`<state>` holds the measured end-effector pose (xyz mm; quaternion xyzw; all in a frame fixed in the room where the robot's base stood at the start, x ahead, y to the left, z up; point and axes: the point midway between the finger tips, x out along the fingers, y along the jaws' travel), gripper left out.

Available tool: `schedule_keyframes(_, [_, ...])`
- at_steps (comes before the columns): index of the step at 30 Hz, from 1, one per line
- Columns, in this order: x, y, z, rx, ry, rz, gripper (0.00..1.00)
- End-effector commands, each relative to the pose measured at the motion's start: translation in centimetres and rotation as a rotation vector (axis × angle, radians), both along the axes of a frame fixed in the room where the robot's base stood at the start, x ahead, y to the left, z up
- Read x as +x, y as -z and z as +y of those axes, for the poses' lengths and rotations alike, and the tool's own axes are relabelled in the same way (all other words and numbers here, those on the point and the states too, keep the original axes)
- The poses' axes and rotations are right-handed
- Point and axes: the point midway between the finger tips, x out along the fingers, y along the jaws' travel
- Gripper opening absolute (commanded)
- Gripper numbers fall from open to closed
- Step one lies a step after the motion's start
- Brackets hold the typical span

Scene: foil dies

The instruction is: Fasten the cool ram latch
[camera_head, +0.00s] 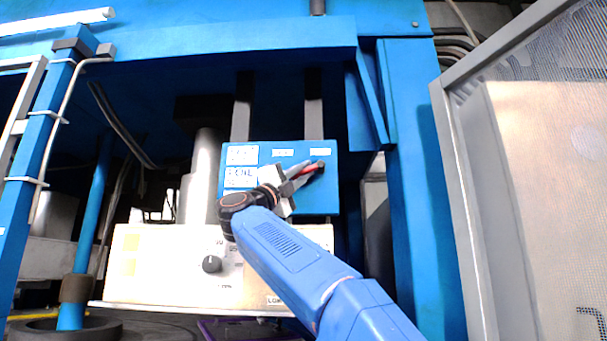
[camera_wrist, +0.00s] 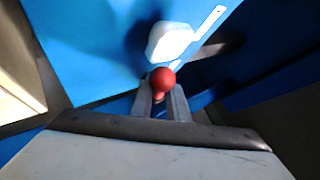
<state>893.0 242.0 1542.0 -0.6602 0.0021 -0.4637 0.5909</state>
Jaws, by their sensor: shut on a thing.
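A blue panel (camera_head: 268,206) with white labels hangs below the press frame, facing me. A red lever (camera_head: 311,168) shows at its right side, under a small white label (camera_head: 320,152). My gripper (camera_head: 298,176) is at this lever and covers part of it. In the wrist view, a red ball knob (camera_wrist: 163,79) sits at the fingertips of my gripper (camera_wrist: 161,100), which is shut on it. The lever's base is hidden, and I cannot tell whether the latch is fastened.
A white rounded piece (camera_wrist: 169,41) stands off the blue surface close beyond the knob. A beige cabinet (camera_head: 165,265) with a dark dial (camera_head: 211,264) is below the panel. A blue post (camera_head: 425,190) and a grey mesh door (camera_head: 540,180) stand to the right.

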Motion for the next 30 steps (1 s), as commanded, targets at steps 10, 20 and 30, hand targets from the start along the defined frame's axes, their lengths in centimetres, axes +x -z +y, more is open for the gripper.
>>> schedule_keyframes(10, [-0.02,-0.11,-0.08,0.014,0.001,-0.001,0.0])
schedule_keyframes(20, [-0.02,-0.12,-0.09,0.013,0.0,-0.001,0.22])
schedule_keyframes(30, [-0.46,0.34,0.44,0.014,-0.001,-0.001,0.22])
